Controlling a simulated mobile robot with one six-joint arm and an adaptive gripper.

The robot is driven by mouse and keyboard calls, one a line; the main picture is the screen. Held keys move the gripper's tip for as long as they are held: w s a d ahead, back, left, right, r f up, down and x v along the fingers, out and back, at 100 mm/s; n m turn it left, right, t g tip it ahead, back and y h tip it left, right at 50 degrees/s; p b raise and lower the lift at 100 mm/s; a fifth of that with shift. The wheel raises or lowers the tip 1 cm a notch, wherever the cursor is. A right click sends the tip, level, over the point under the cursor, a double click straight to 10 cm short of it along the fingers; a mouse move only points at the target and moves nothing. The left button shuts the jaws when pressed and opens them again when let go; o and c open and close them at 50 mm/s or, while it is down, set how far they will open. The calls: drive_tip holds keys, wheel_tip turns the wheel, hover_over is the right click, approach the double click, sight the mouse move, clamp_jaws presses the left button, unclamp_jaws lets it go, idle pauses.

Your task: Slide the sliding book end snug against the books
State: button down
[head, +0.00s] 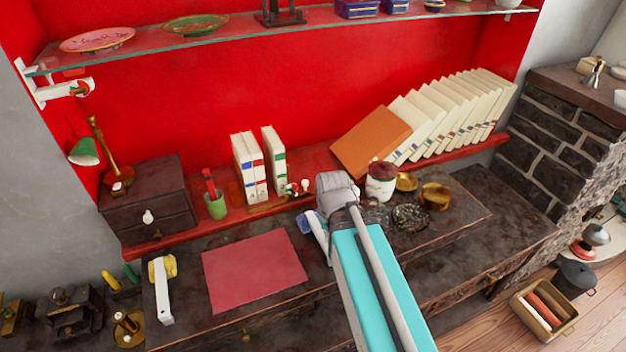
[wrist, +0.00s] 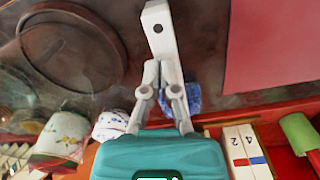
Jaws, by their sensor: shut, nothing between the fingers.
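Upright white books (head: 245,166) with blue, red and green labels stand on the red shelf. One book (head: 272,157) stands a little apart on their right. In the wrist view, books (wrist: 245,152) show numbered tops at the lower right. More white books (head: 450,115) lean at the right, with an orange panel or book (head: 372,141) tilted against them. I cannot tell which part is the sliding book end. My gripper (wrist: 162,70) is shut and empty, above a white bar (wrist: 160,40) with a hole.
A flowered jar (head: 381,181) and brass bowls stand right of my arm. A green cup (head: 215,205) stands left of the upright books. A dark drawer box (head: 148,205) is farther left. A pink mat (head: 254,269) lies bare on the desk.

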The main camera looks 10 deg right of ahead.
drive_tip(key=w+d+r+m+y+p, duration=0.1)
drive_tip(key=w+d+r+m+p, duration=0.1)
drive_tip(key=w+m, duration=0.4)
drive_tip(key=w+d+r+m+y+p, duration=0.2)
drive_tip(key=w+m, duration=0.4)
drive_tip(key=w, duration=0.3)
drive_tip(key=w+d+r+m+y+p, duration=0.1)
drive_tip(key=w+d+r+m+p, duration=0.3)
drive_tip(key=w, duration=0.4)
drive_tip(key=r+m, duration=0.1)
drive_tip(key=m, duration=0.1)
drive_tip(key=shift+d+r+m, duration=0.15)
drive_tip(key=shift+d+m, duration=0.15)
drive_tip(key=shift+m, duration=0.1)
drive_tip(key=b+x, duration=0.3)
drive_tip(key=a+b+x, duration=0.1)
drive_tip(key=b+x, duration=0.2)
drive_tip(key=x, duration=0.1)
drive_tip(key=a+r+b+x, duration=0.1)
drive_tip(key=b+x, duration=0.2)
drive_tip(key=x, duration=0.1)
drive_tip(key=shift+w+a, duration=0.15)
drive_tip(key=shift+a, duration=0.05)
drive_tip(key=shift+w+a, duration=0.1)
drive_tip(key=shift+a, duration=0.7)
